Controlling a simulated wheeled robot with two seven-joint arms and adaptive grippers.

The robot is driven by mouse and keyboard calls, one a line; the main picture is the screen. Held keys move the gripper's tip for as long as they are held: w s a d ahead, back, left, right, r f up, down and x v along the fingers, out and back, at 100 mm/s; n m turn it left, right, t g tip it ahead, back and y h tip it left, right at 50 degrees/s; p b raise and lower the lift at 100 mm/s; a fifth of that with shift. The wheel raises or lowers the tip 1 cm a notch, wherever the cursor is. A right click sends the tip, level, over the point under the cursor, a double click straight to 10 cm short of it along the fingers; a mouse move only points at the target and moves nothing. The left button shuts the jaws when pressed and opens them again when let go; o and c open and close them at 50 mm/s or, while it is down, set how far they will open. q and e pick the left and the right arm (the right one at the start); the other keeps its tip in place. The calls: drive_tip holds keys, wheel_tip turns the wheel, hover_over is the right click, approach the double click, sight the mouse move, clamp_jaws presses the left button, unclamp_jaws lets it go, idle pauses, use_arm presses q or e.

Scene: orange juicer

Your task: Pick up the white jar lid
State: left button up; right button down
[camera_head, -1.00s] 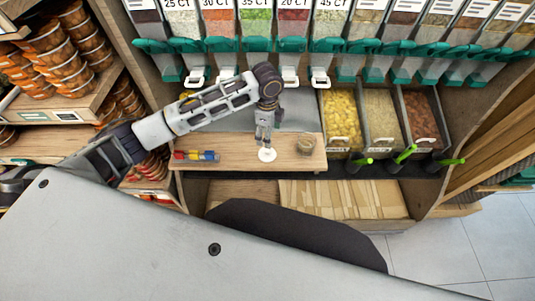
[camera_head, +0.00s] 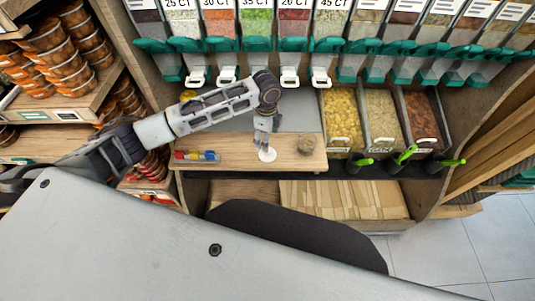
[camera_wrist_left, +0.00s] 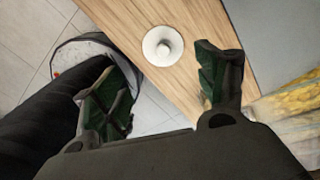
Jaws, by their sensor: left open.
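My right gripper is not in view.
A group of small coloured items (camera_head: 196,156) lies at the left of the board. Bins with yellow (camera_head: 341,115), beige and brown goods stand to the right. Dispensers with teal parts (camera_head: 290,45) hang behind. Stacked orange-lidded tubs (camera_head: 62,50) fill the left shelves.

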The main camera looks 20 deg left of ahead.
use_arm(q)
drive_tip(key=shift+f, duration=2.4)
drive_tip(key=shift+w+f, duration=0.15)
drive_tip(key=shift+f, duration=1.15)
drive_tip(key=shift+w+f, duration=0.1)
drive_tip(key=shift+f, duration=1.2)
drive_tip(key=c, duration=1.2)
drive_tip(key=shift+s, duration=0.1)
drive_tip(key=shift+c, duration=0.7)
drive_tip(key=shift+f, duration=0.1)
drive_tip(key=shift+c, duration=0.2)
